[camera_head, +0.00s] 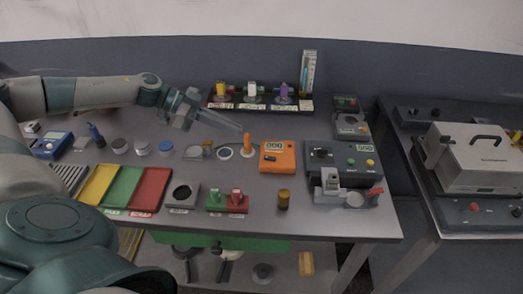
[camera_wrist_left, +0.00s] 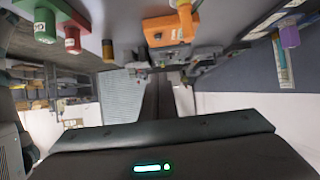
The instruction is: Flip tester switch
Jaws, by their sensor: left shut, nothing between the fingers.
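An orange tester box (camera_head: 277,157) with a small display stands right of the middle of the table. It also shows upside down at the top of the left wrist view (camera_wrist_left: 168,32). To its right is a dark grey unit (camera_head: 343,157) with a display, a black knob and coloured buttons. I cannot tell which one bears the switch. My left gripper (camera_head: 239,129) is shut and empty, above the table, up and left of the orange box, near an upright orange cylinder (camera_head: 247,140). It appears apart from both boxes. My right gripper is out of view.
Yellow, green and red trays (camera_head: 148,188) lie at the left front. Green and red posts (camera_head: 236,198), a brown cylinder (camera_head: 283,199) and a light grey fixture (camera_head: 331,186) stand along the front. A rack (camera_head: 258,104) stands at the back. A second table is at the right.

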